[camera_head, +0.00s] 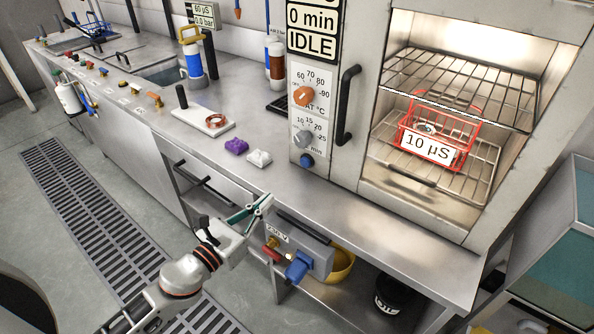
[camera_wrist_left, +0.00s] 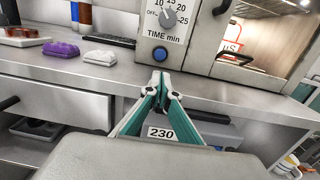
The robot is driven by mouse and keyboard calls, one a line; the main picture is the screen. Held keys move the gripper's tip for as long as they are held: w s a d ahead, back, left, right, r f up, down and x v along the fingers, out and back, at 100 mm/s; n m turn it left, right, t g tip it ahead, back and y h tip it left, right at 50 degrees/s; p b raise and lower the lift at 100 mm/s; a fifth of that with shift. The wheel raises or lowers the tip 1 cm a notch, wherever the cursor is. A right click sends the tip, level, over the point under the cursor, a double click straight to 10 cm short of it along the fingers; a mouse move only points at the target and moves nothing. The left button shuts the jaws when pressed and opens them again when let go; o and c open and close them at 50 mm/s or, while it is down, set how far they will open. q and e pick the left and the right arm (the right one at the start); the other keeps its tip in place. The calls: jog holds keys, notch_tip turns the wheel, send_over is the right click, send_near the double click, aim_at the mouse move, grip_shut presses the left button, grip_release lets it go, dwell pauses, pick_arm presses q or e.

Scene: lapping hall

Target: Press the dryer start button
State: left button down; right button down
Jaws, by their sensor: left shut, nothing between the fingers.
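The dryer (camera_head: 434,60) stands on the steel bench at the right, its chamber lit. Its display reads 0 min and IDLE. A blue round button (camera_head: 307,161) sits low on its control panel, below the orange temperature knob (camera_head: 304,96) and the grey time knob (camera_head: 304,139). The button also shows in the left wrist view (camera_wrist_left: 160,54), just beyond the fingertips. My left gripper (camera_head: 266,200) is shut and empty, in front of the bench edge, below and left of the button and apart from it. My right gripper is not in view.
A red wire basket (camera_head: 438,133) labelled 10 µS stands on the dryer's lower rack. Purple (camera_head: 236,146) and white (camera_head: 259,158) items lie on the bench left of the panel. A 230 V box (camera_head: 300,250) hangs under the bench edge. A black door handle (camera_head: 347,104) stands out beside the panel.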

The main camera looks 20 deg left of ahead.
aim_at(304, 164)
pick_arm(q)
jog(key=p+x, duration=0.1)
jog(key=x, duration=1.1)
jog(key=shift+w+p, duration=0.3)
jog(key=shift+p, duration=0.05)
jog(key=shift+w+d, duration=0.2)
jog(key=shift+w, duration=0.2)
jog(key=shift+w, duration=0.15)
